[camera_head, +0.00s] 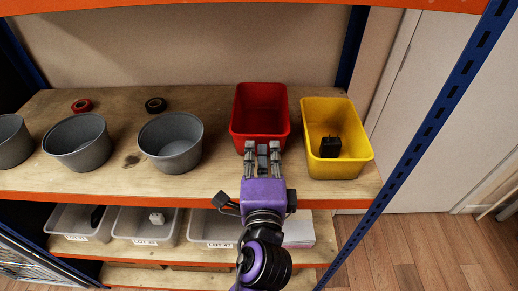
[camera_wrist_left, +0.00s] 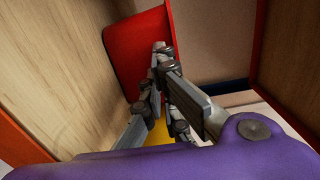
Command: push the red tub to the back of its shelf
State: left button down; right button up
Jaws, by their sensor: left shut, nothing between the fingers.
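The red tub (camera_head: 262,105) stands on the upper wooden shelf (camera_head: 215,185), left of the yellow tub and short of the back wall. It looks empty. My left gripper (camera_head: 262,147) is at the front of the red tub, its fingertips against or very close to the front wall. It is shut and holds nothing. In the left wrist view the shut fingers (camera_wrist_left: 160,75) show in front of the red tub's wall (camera_wrist_left: 140,50). I cannot tell for sure whether they touch. My right gripper is not in view.
The yellow tub (camera_head: 330,170) with a black adapter (camera_head: 330,147) stands close on the right. Grey bowls (camera_head: 170,141) stand to the left. A red tape roll (camera_head: 82,105) and a black one (camera_head: 155,104) lie behind them. A blue post (camera_head: 425,140) bounds the right side.

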aim_at(263, 139)
pick_arm(q)
jog(key=shift+r, duration=0.1)
jog(key=shift+w+r, duration=0.1)
jog(key=shift+w, duration=0.2)
jog(key=w, duration=0.1)
jog(key=w+p, duration=0.1)
jog(key=w, duration=0.1)
jog(key=shift+w+r, duration=0.3)
jog(key=shift+w, duration=0.05)
jog(key=w, duration=0.4)
jog(key=w+p, duration=0.1)
jog(key=shift+w+f, duration=0.35)
jog(key=shift+w, duration=0.05)
jog(key=shift+w+f, duration=0.1)
jog(key=shift+w, duration=0.3)
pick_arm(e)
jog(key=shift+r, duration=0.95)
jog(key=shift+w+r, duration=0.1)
